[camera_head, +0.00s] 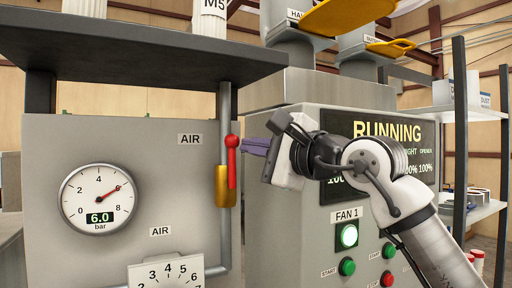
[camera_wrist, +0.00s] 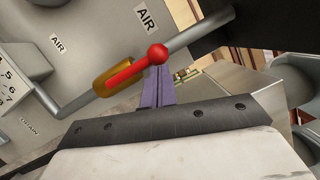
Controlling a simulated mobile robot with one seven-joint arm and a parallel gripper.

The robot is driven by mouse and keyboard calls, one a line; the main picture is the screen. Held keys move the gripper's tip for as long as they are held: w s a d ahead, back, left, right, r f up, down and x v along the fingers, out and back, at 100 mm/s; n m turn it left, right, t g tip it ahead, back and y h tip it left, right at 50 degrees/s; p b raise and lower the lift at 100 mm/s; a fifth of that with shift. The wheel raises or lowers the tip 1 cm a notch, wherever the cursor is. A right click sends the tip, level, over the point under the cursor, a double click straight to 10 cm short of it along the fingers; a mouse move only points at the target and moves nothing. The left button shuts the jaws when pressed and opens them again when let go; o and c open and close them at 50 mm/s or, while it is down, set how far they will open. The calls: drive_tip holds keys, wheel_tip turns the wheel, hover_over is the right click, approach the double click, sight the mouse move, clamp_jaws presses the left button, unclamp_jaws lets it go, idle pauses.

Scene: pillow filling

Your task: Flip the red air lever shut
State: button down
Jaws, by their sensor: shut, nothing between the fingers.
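The red air lever (camera_head: 232,160) sits on a brass valve body (camera_head: 222,190) on the vertical grey air pipe. It points up along the pipe, with its red ball knob at the top. In the wrist view the red lever (camera_wrist: 135,70) also lies in line with the pipe. My gripper (camera_head: 246,147) is shut and empty, its purple fingers pointing left at the lever, just right of the knob. In the wrist view the fingertips (camera_wrist: 158,70) are right beside the knob; I cannot tell whether they touch it.
The air gauge (camera_head: 97,200) reads 6.0 bar. A dark shelf (camera_head: 130,60) overhangs the panel above the lever. A numbered dial plate (camera_head: 168,274) is below left. The control cabinet (camera_head: 300,240) reads RUNNING, with FAN 1 lit, behind my arm.

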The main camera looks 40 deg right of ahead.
sight(226, 144)
drive_tip(key=shift+a+r+n, duration=0.1)
drive_tip(key=shift+a+n, duration=0.15)
drive_tip(key=shift+n, duration=0.05)
drive_tip(key=a+n, duration=0.1)
drive_tip(key=a+n+g, duration=0.1)
drive_tip(key=n, duration=0.1)
drive_tip(key=shift+w+a+r, duration=0.15)
drive_tip(key=shift+w+a, duration=0.05)
drive_tip(key=shift+w, duration=0.1)
drive_tip(key=w+a+f+n+g+h, duration=0.1)
drive_tip(key=a+f+n, duration=0.4)
drive_tip(key=n, duration=0.5)
drive_tip(key=shift+w+a+f+n+g+h+b, duration=0.2)
drive_tip(key=shift+w+a+n+g+h+b, duration=0.2)
drive_tip(key=shift+a+g+h, duration=0.5)
drive_tip(key=shift+a+f, duration=0.1)
